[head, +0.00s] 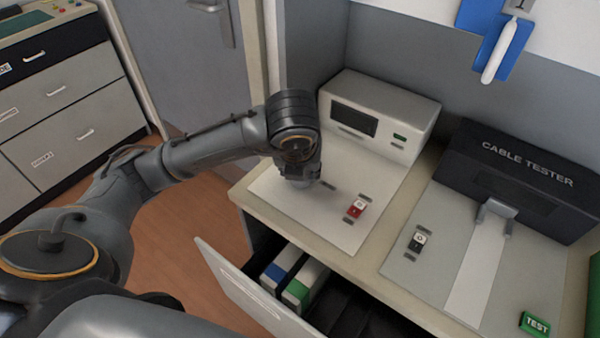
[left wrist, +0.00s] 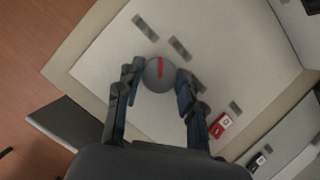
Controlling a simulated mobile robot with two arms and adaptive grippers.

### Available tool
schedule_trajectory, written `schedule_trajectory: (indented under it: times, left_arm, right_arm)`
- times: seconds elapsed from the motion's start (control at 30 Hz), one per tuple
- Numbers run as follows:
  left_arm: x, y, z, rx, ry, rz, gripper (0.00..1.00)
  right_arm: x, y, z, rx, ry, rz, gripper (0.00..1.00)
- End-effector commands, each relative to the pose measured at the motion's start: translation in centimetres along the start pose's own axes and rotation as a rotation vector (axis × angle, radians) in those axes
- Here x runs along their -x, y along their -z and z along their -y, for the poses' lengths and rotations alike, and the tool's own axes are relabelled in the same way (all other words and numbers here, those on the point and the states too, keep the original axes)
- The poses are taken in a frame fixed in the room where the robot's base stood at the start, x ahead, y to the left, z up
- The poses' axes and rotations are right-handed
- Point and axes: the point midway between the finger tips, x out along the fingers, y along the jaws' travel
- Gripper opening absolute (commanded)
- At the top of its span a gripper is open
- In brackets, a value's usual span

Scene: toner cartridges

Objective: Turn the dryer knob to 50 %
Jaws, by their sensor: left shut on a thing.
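The dryer is the white machine with a dark display (head: 354,120) and a pale flat panel in front of it (head: 335,232). Its round grey knob (left wrist: 158,74) with a red pointer line shows in the left wrist view, the line running nearly straight up and down in that picture. My left gripper (left wrist: 158,78) is shut on the knob, one finger on each side. In the head view my left gripper (head: 298,185) points down at the panel and my arm hides the knob. My right gripper is not in view.
A red and white switch (head: 356,207) sits on the panel close to the gripper. An open drawer below holds blue and green boxes (head: 299,288). The cable tester (head: 520,175), with a black and white switch (head: 418,241), stands to the right.

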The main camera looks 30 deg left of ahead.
Motion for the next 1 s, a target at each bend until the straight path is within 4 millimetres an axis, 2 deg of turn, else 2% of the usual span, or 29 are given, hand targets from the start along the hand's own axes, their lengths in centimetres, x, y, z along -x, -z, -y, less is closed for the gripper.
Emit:
schedule_trajectory:
  times: [0.4,1.0]
  left_arm:
    - [0.2,-0.1,0.1,0.222,-0.092,-0.001,0.07]
    - [0.0,0.0,0.2,0.273,-0.112,-0.001,0.07]
  right_arm:
    - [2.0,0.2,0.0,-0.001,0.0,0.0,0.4]
    - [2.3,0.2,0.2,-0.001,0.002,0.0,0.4]
